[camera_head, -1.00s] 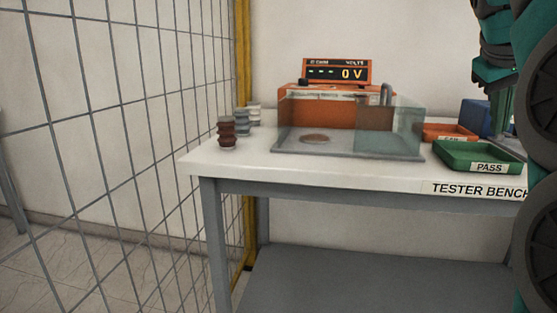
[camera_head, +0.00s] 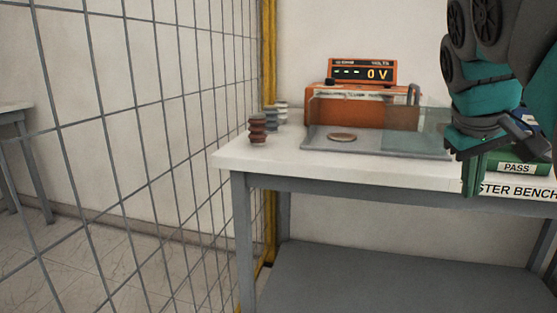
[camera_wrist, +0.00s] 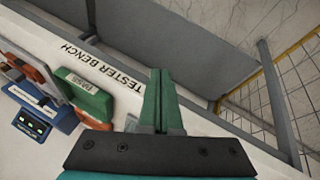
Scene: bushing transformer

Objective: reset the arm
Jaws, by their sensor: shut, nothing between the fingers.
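My gripper (camera_wrist: 161,74) shows its two green fingers pressed together in the wrist view, with nothing between them. In the head view my gripper (camera_head: 470,180) hangs at the right, fingers down, in front of the bench's right part. It covers part of the green PASS tray (camera_head: 517,168). The wrist view also shows the PASS tray (camera_wrist: 84,97) to the left of the fingers.
The white tester bench (camera_head: 235,160) holds an orange tester (camera_head: 350,109) reading 0 V, with a clear cover. Several ribbed bushings, including a brown one (camera_head: 258,130), stand at its left end. A wire fence (camera_head: 120,130) rises at left.

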